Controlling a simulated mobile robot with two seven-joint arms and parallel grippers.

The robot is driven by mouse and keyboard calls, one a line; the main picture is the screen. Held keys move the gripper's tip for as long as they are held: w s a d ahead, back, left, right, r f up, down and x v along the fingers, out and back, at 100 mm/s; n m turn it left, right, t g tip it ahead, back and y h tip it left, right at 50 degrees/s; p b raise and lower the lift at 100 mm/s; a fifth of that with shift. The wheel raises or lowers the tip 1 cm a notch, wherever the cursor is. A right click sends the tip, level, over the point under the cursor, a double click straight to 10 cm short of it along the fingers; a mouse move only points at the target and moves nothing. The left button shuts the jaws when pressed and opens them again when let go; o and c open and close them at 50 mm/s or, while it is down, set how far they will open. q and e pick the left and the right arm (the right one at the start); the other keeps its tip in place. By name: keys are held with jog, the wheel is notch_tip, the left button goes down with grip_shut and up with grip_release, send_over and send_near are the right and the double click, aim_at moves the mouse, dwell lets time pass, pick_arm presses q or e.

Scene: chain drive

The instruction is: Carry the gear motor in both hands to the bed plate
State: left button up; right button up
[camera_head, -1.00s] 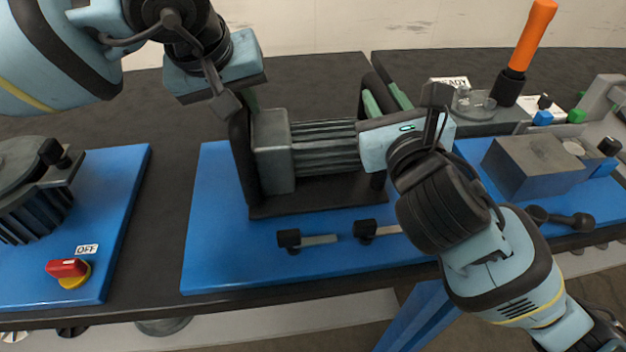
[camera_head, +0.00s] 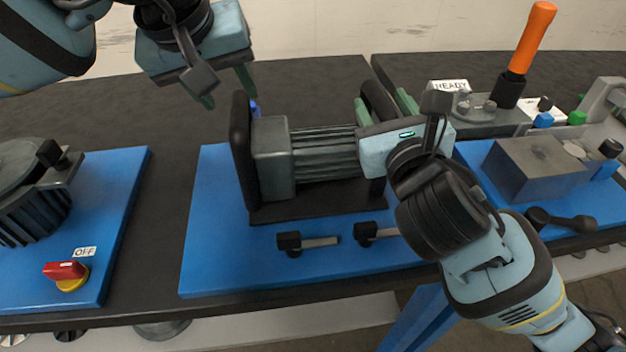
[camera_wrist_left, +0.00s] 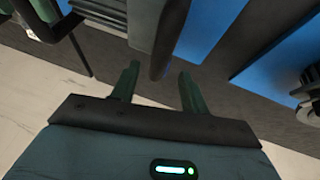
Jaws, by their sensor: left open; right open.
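The gear motor (camera_head: 325,155), a grey block with a ribbed body, sits on a black base over the middle blue plate (camera_head: 225,270), which looks like the bed plate. A black upright handle (camera_head: 242,150) rises at its left end and another (camera_head: 378,103) at its right. My left gripper (camera_head: 226,90) is open and empty, up and left of the left handle. Its green fingers also show apart in the left wrist view (camera_wrist_left: 158,88), near a dark upright part. My right gripper (camera_head: 385,107) is open, its fingers on either side of the right handle; contact is unclear.
Two black clamps (camera_head: 289,243) (camera_head: 366,233) lie along the plate's front. A left blue plate carries a dark finned unit (camera_head: 35,200) and a red OFF switch (camera_head: 66,271). A grey box (camera_head: 540,165) and orange-handled lever (camera_head: 530,45) stand right. Dark table is free behind left.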

pick_arm(q)
jog(key=v, duration=0.6)
jog(key=shift+s+r, duration=0.2)
jog(key=shift+r, duration=0.2)
pick_arm(e)
jog(key=s+d, duration=0.1)
jog(key=s, duration=0.6)
jog(key=shift+s, duration=0.25)
pick_arm(q)
jog(key=shift+a, duration=0.1)
pick_arm(e)
jog(key=shift+f, duration=0.1)
pick_arm(q)
jog(key=shift+f, duration=0.1)
